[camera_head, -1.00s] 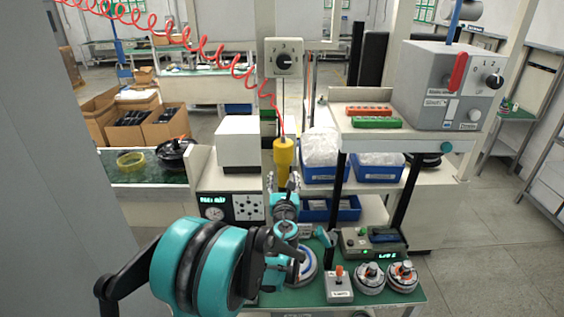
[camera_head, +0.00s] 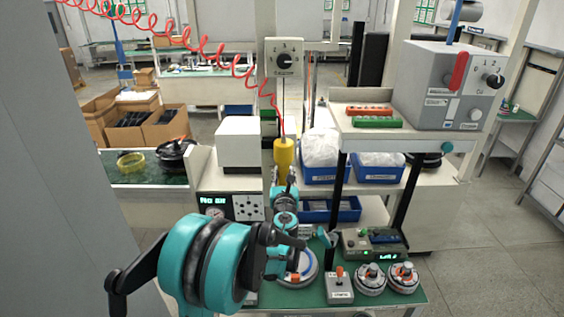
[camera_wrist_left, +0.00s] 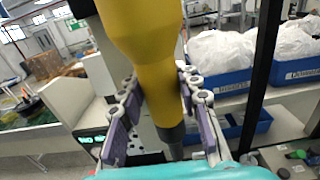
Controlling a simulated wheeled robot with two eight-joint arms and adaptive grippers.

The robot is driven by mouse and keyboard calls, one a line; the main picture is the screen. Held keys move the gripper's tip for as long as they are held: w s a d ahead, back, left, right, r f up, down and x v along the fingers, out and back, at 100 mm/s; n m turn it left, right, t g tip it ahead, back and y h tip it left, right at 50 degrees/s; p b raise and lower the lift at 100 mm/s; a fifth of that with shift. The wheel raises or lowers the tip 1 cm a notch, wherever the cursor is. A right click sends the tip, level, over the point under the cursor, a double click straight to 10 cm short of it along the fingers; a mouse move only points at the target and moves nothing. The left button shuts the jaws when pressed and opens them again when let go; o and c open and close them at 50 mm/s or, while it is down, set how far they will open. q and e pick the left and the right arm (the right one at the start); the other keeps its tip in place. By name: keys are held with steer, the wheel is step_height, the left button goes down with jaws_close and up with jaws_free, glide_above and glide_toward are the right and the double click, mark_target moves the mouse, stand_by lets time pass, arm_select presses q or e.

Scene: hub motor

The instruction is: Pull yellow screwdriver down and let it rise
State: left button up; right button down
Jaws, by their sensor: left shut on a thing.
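The yellow screwdriver (camera_head: 284,152) hangs upright from a red coiled hose in the head view, above the green work table (camera_head: 322,293). Its yellow body and dark grey lower end fill the middle of the left wrist view (camera_wrist_left: 148,60). My left gripper (camera_wrist_left: 161,88) is shut on the screwdriver, one finger on each side of its tapering lower body. In the head view my left wrist sits just below the screwdriver and hides its tip. A round motor part (camera_head: 309,279) lies on the table below, partly hidden by my arm. My right gripper is not in view.
Two round units (camera_head: 370,279) and a small box with an orange-topped lever (camera_head: 339,285) stand at the table's right. A shelf (camera_head: 345,142) with red and green blocks stands behind right.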

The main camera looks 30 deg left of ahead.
arm_select(q)
step_height(320, 180, down, 19)
steer(key=b, duration=1.7)
steer(key=shift+f, duration=0.2)
steer(key=o, duration=0.8)
steer(key=shift+f+b, duration=0.1)
steer(key=shift+b, duration=0.2)
steer(key=shift+c, duration=0.2)
steer(key=o, duration=0.4)
steer(key=shift+r, duration=0.2)
steer(key=shift+o, duration=0.2)
steer(key=r+v, duration=0.1)
steer(key=v, duration=1)
steer(key=shift+f, duration=0.1)
